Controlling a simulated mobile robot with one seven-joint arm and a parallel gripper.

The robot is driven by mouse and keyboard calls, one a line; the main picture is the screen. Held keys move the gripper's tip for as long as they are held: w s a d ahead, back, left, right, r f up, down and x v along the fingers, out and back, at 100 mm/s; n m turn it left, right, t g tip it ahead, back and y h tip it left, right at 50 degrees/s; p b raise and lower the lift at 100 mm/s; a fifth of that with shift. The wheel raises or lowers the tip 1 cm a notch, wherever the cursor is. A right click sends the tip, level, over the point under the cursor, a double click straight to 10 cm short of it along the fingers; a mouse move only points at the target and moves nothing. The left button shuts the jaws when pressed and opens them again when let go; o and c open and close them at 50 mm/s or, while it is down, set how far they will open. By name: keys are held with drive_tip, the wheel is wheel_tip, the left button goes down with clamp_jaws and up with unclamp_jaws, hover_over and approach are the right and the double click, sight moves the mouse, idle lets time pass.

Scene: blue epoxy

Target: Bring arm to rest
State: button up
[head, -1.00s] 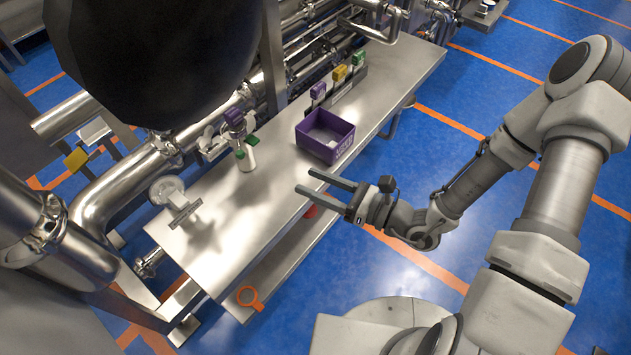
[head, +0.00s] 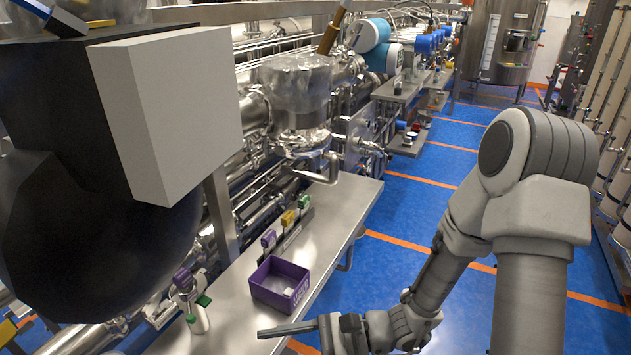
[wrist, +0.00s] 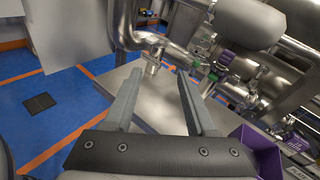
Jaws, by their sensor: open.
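My gripper (wrist: 152,98) is open and empty in the wrist view, its two grey fingers apart above the steel bench (wrist: 150,112). In the head view my gripper (head: 290,330) shows at the bottom, with its fingers pointing left past the front of the purple bin (head: 279,285). My arm runs up to the right from it, bent at the elbow. The purple bin also shows at the lower right of the wrist view (wrist: 258,143), beside the right finger and apart from it.
Steel pipes (head: 262,165) line the back. Blue floor (head: 410,205) lies open to the right.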

drive_tip(key=s+d+r+n+t+h, duration=0.2)
drive_tip(key=d+r+n+t+h, duration=0.1)
drive_tip(key=d+r+n+h, duration=0.4)
drive_tip(key=s+d+r+n+t+h, duration=0.2)
drive_tip(key=d+r+n+t+h, duration=0.1)
drive_tip(key=d+r+n+h, duration=0.5)
drive_tip(key=d+r+h, duration=0.1)
drive_tip(key=d+r, duration=0.2)
drive_tip(key=d, duration=0.3)
drive_tip(key=shift+s+t, duration=0.3)
drive_tip(key=shift+t, duration=0.1)
